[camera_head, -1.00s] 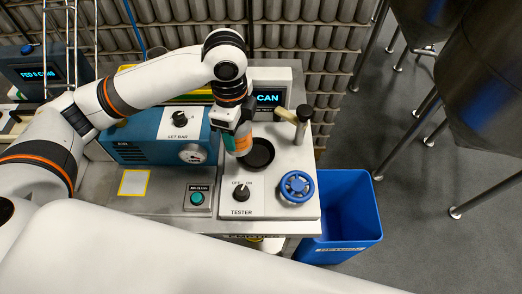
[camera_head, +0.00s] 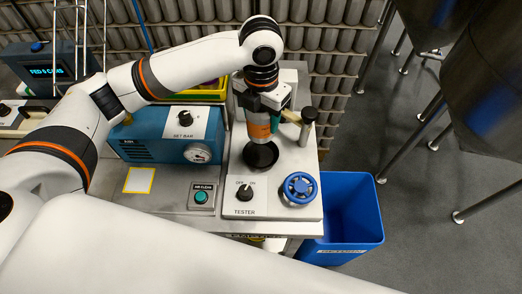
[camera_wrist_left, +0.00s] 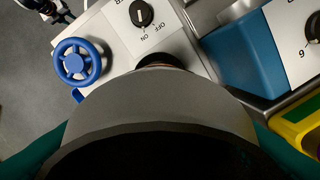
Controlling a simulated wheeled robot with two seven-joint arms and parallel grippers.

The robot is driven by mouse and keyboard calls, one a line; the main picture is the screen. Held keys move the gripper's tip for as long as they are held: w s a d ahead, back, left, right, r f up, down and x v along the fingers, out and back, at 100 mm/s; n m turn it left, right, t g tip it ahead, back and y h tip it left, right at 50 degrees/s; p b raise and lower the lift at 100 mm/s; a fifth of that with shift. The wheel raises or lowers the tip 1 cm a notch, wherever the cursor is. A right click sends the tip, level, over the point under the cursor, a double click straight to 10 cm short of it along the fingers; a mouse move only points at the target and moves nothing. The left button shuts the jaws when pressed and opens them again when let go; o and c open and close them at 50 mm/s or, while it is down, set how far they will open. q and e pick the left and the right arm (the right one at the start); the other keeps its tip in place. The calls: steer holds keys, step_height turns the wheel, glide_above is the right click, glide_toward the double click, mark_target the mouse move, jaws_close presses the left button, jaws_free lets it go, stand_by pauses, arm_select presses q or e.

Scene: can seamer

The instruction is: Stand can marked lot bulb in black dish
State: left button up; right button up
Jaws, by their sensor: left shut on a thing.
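My left gripper (camera_head: 262,115) is shut on a can (camera_head: 258,130) with an orange and grey side, above the tester plate. The can looks close to upright, with its lower end over the back part of the black dish (camera_head: 261,157). I cannot tell whether it touches the dish. In the left wrist view the can's grey side (camera_wrist_left: 160,115) fills the middle between teal fingers, and a thin dark strip of the dish shows beyond it. No lot mark is readable. My right gripper is not in view.
The tester (camera_head: 235,190) has a dark knob (camera_head: 244,192) and a blue handwheel (camera_head: 299,188) in front. A black-topped post (camera_head: 308,122) stands close right of the can. A blue machine (camera_head: 150,135) is left, and a blue bin (camera_head: 350,215) stands right of the table.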

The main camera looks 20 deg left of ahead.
arm_select(q)
step_height(320, 180, down, 9)
steer(key=shift+s+p, duration=0.1)
steer(key=shift+p, duration=0.8)
steer(key=shift+f, duration=0.3)
steer(key=o, duration=0.9)
steer(key=shift+f, duration=0.1)
steer(key=shift+o, duration=0.2)
step_height(320, 180, up, 12)
steer(key=shift+r+b, duration=0.15)
steer(key=shift+b, duration=1.1)
